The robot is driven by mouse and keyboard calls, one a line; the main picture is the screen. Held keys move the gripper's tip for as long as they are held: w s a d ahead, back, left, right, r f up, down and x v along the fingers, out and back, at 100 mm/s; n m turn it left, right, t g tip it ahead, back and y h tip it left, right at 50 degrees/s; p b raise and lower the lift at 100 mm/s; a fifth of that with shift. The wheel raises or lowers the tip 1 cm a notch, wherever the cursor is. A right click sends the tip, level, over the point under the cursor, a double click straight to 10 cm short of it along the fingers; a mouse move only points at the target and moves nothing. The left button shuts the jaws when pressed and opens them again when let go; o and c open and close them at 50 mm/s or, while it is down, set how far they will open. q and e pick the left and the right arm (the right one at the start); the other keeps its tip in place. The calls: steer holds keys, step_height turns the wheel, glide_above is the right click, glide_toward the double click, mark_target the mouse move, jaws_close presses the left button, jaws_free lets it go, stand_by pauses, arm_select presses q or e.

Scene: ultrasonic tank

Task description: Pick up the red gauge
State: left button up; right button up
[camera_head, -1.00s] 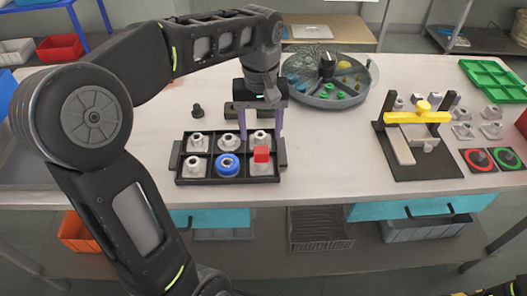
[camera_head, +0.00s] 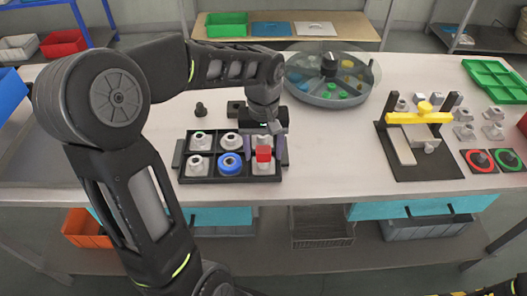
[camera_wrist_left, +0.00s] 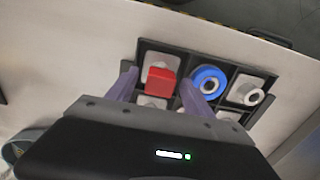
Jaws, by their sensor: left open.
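The red gauge (camera_head: 263,154) is a small red block on top of a pale metal fitting. It stands in the front right compartment of a black divided tray (camera_head: 205,181). It also shows in the left wrist view (camera_wrist_left: 161,80). My left gripper (camera_head: 263,149) is open, pointing down over the right side of the tray. Its two purple fingers stand on either side of the red gauge in the left wrist view, with visible space between each finger and the block. The fingertip height against the gauge is hard to tell.
A fitting with a blue ring (camera_head: 230,164) stands in the compartment to the left of the gauge. Other pale fittings fill the remaining compartments. A round grey tank (camera_head: 328,98) is behind, and a fixture with a yellow bar (camera_head: 418,117) stands to the right.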

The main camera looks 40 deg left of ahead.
arm_select(q)
steer(key=shift+f, duration=0.25)
stand_by(0.4)
jaws_close()
stand_by(0.4)
